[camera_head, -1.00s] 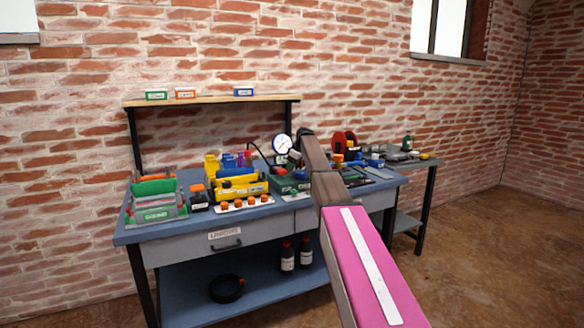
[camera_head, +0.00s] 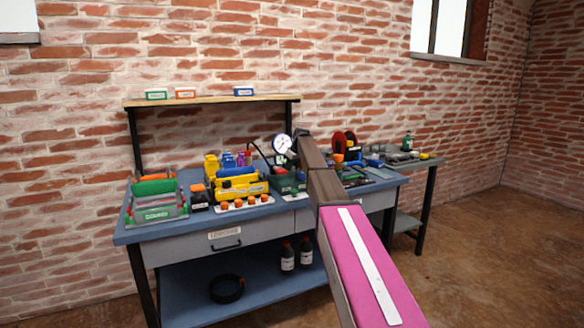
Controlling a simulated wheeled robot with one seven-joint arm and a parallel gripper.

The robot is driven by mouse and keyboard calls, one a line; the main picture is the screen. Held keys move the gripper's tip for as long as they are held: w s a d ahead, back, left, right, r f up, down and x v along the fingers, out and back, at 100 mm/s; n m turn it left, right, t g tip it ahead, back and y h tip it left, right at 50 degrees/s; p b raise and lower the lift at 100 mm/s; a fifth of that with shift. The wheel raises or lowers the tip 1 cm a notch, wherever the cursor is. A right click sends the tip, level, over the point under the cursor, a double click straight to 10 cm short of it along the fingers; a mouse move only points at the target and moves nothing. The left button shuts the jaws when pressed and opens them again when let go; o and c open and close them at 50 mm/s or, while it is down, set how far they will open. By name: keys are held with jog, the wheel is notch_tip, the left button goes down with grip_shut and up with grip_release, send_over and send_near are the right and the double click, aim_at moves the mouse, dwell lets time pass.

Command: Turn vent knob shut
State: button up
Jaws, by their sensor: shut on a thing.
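A green pump box (camera_head: 287,184) stands on the blue workbench (camera_head: 130,232), left of my arm. A round white dial gauge (camera_head: 282,144) rises above it, and a black hose curves beside the gauge. I cannot make out the vent knob; it may be behind my arm or too small to tell. My arm, pink and brown, reaches from the bottom right to the pump area and covers the pump's right side. My gripper's fingers are hidden behind the arm, so I cannot see what they touch.
Left of the pump are a yellow tool caddy (camera_head: 240,187), a strip of orange caps (camera_head: 238,205) and a green-grey rack (camera_head: 157,205). A wooden shelf (camera_head: 212,99) with small boxes is above. A side table (camera_head: 429,179) stands at right.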

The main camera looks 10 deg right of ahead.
jog(key=m+h, duration=0.1)
jog(key=m, duration=0.2)
jog(key=m+h, duration=0.1)
jog(key=m, duration=0.2)
jog(key=shift+a+t+h, duration=0.1)
jog(key=shift+t+h, duration=0.2)
jog(key=shift+t, duration=0.1)
jog(key=m+h, duration=0.1)
jog(key=m, duration=0.2)
jog(key=m+h, duration=0.1)
jog(key=m, duration=0.2)
jog(key=shift+m+g, duration=0.3)
jog(key=shift+a, duration=0.1)
jog(key=o, duration=0.6)
jog(key=v, duration=1.1)
jog(key=shift+a, duration=0.1)
jog(key=shift+f, duration=0.1)
